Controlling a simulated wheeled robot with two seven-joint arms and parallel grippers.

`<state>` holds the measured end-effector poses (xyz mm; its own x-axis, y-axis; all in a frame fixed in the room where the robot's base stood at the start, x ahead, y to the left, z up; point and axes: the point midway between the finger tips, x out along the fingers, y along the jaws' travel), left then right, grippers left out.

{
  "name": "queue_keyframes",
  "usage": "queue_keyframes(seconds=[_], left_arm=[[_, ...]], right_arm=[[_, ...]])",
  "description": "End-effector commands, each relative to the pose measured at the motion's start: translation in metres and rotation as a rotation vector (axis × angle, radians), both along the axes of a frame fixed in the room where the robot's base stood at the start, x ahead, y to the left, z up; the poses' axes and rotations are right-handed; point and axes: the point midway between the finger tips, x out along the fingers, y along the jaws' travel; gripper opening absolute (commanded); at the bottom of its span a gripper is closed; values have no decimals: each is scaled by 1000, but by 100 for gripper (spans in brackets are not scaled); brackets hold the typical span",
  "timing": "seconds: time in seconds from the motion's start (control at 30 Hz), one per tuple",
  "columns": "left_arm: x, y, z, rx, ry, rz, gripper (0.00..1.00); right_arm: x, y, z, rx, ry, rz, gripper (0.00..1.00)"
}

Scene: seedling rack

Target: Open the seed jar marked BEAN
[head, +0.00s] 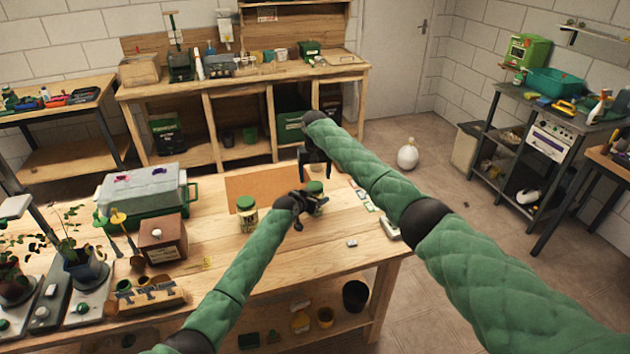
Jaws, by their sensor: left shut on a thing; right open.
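A green-lidded jar (315,188) stands on the near wooden table, mostly hidden by my grippers. My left gripper (318,203) is shut around the body of this jar. My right gripper (315,176) comes in from above and is open, close over the green lid; I cannot tell whether it touches it. A second jar (247,215) with a green lid and pale label stands to the left. The lettering on both jars is too small to read, so I cannot tell which one is marked BEAN.
A brown board (258,184) lies behind the jars. Small packets (364,198) and a pale box (391,228) lie to the right. A wooden box (163,240) and a lidded propagator (148,190) stand left. The front middle of the table is mostly clear.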

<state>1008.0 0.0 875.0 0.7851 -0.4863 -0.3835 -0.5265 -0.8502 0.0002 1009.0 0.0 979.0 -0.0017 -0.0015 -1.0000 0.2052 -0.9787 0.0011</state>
Motion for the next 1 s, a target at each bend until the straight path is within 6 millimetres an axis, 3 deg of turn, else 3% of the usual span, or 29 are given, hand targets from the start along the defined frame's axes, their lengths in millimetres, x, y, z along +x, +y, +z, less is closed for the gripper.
queue_keyframes(seconds=[0.43,0.67,1.0], left_arm=[[0,0,0,0,0,0,0],[0,0,1,-1,-1,0,0],[0,0,1,-1,-1,0,0]], right_arm=[[9,-8,35,-15,-30,-43,72],[7,-7,40,-8,-26,-270,72],[0,0,42,0,-8,-729,72]])
